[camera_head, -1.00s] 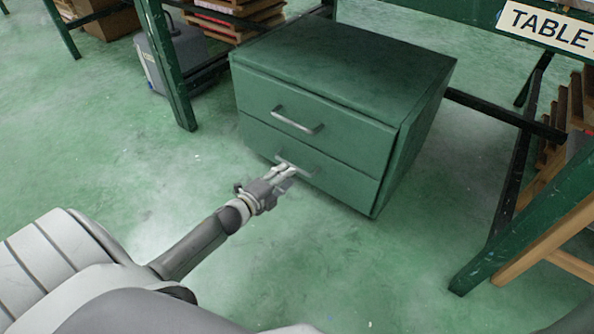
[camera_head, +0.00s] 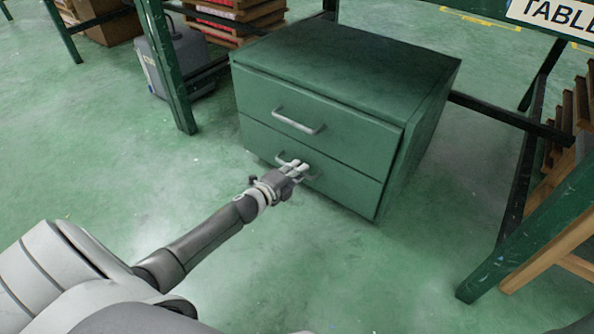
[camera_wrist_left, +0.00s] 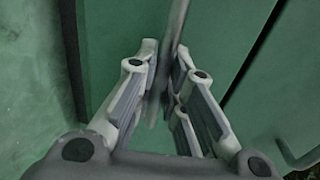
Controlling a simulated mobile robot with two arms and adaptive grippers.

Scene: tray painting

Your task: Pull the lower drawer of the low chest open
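The low chest (camera_head: 340,50) is dark green and has two drawers, both shut. The upper drawer (camera_head: 350,135) has a grey bar handle (camera_head: 299,122). The lower drawer (camera_head: 345,187) has a similar handle (camera_head: 313,177), partly hidden by my left gripper (camera_head: 301,167). In the left wrist view, the lower handle (camera_wrist_left: 179,22) runs between the two fingers of my left gripper (camera_wrist_left: 166,52). The fingers are apart, with a small gap beside the bar, closer on the right side. My right gripper is not in view.
A green table leg (camera_head: 168,70) stands left of the chest, and another table leg (camera_head: 530,240) stands at the right. A grey container (camera_head: 178,60) and stacked wooden frames (camera_head: 240,15) are behind. The floor (camera_head: 330,265) before the chest is clear.

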